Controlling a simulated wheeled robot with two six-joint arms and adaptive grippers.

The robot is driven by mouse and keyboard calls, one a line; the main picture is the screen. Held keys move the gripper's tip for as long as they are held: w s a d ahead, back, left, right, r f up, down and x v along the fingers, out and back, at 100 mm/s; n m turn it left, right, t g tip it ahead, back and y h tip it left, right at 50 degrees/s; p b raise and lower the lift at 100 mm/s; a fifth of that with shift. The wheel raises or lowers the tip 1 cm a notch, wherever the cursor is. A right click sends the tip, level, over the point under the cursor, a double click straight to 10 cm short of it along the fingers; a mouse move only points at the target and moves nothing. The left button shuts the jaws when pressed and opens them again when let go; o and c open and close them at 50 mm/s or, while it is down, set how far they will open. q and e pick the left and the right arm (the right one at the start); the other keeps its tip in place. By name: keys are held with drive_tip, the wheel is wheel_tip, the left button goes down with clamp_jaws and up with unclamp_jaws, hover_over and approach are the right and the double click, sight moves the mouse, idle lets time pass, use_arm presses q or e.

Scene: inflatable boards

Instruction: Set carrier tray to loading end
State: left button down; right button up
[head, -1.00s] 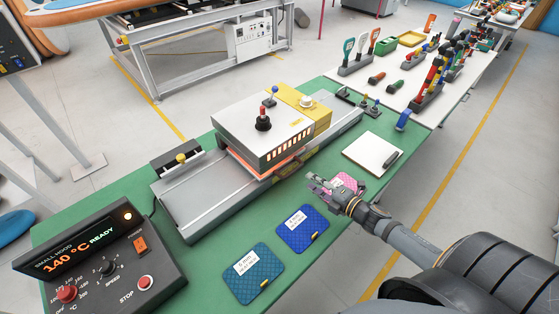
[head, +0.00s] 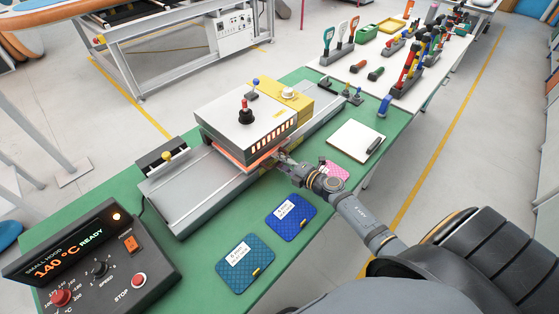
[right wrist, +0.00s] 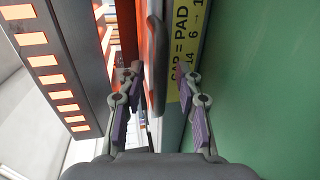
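A grey track (head: 185,190) runs along the green bench, with the boxy white-grey hood (head: 232,112) over its middle. An orange-red slab, apparently the carrier tray (head: 232,156), shows under the hood's lower edge; most of it is hidden. My right gripper (head: 280,158) is at the hood's near right side, beside the track. In the right wrist view its fingers (right wrist: 160,115) are open, with a dark upright bar (right wrist: 155,60) between them, apparently a handle beside an orange surface. I cannot tell whether either finger touches it. My left gripper is out of view.
A control box (head: 100,265) reading 140 °C READY stands at front left. Teal (head: 245,264) and blue (head: 291,217) pads lie on the near side; a pink pad (head: 334,171) lies beside my right arm. A white clipboard (head: 357,140) is farther right. The track's left part is clear.

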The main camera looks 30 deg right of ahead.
drive_tip(key=shift+w+a+f, duration=0.1)
drive_tip(key=shift+w, duration=0.15)
clamp_jaws()
idle(0.3)
